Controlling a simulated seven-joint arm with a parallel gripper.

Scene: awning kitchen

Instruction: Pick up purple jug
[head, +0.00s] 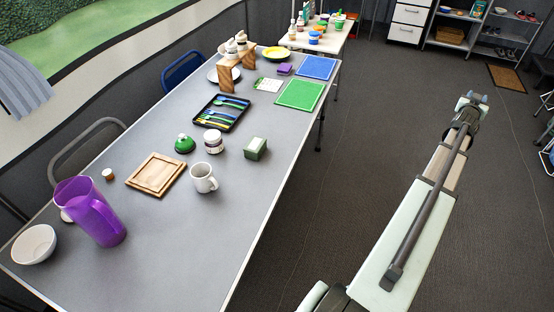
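The purple jug (92,212) stands on the near left part of the long grey table (185,255). My gripper (476,97) is at the far end of my arm, over the floor to the right of the table. It is far from the jug and small in view, with its fingers seeming apart and nothing visible between them.
A white bowl (35,244) is left of the jug. A wooden tray (156,174), a white mug (203,178), a green box (255,148) and a jar (213,141) are beyond it. Chairs line the table's far left side. The near table surface right of the jug is clear.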

